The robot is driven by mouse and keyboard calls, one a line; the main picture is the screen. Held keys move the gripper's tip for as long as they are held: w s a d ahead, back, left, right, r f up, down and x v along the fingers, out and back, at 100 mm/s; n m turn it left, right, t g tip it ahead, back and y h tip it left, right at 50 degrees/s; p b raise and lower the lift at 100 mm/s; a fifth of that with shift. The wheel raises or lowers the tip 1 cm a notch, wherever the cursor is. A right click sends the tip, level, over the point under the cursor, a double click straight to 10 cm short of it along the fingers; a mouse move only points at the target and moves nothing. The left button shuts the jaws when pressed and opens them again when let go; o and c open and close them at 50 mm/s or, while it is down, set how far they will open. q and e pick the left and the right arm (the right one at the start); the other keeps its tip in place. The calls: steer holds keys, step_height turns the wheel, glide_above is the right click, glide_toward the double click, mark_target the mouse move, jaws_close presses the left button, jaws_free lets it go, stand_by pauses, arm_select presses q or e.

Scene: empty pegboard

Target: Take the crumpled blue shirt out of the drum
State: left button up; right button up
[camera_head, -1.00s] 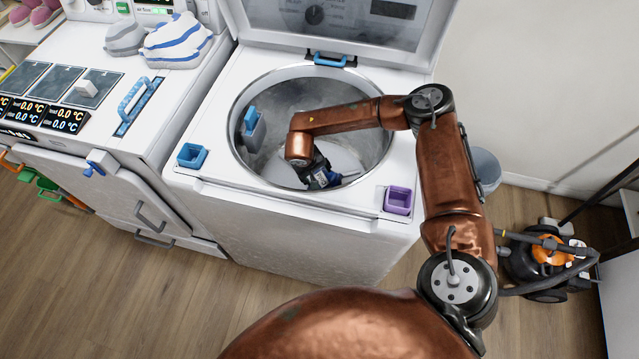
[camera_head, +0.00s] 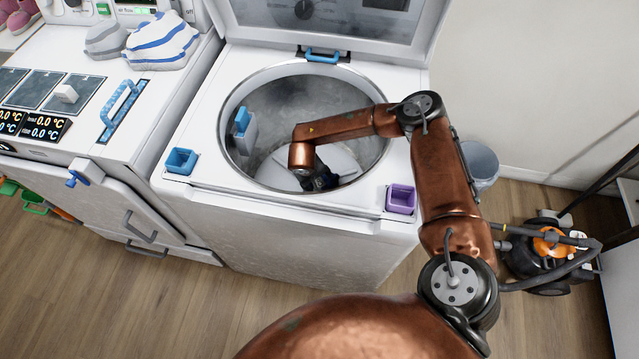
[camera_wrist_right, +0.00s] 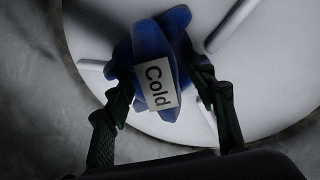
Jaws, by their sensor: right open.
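The crumpled blue shirt (camera_wrist_right: 160,50) lies in the drum (camera_head: 268,110), against its pale bottom plate. It carries a white tag reading "Cold". My right gripper (camera_wrist_right: 161,88) is open, with one dark finger on each side of the shirt; I cannot tell whether they touch it. In the head view my right arm reaches in over the drum's right rim, and the right gripper (camera_head: 322,180) is low inside, near the front wall. There the gripper hides most or all of the shirt. My left gripper is not in view.
The washer lid (camera_head: 330,30) stands open behind the drum. A blue tray (camera_head: 181,160) and a purple tray (camera_head: 401,199) sit at the washer's front corners. A striped cloth (camera_head: 162,42) lies on the left counter. A grey bin (camera_head: 480,165) and a vacuum cleaner (camera_head: 545,250) stand to the right.

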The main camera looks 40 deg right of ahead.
steer(key=shift+f, duration=0.2)
stand_by(0.6)
steer(key=shift+c, duration=0.2)
steer(key=c, duration=1.3)
jaws_close()
steer(key=shift+r, duration=0.15)
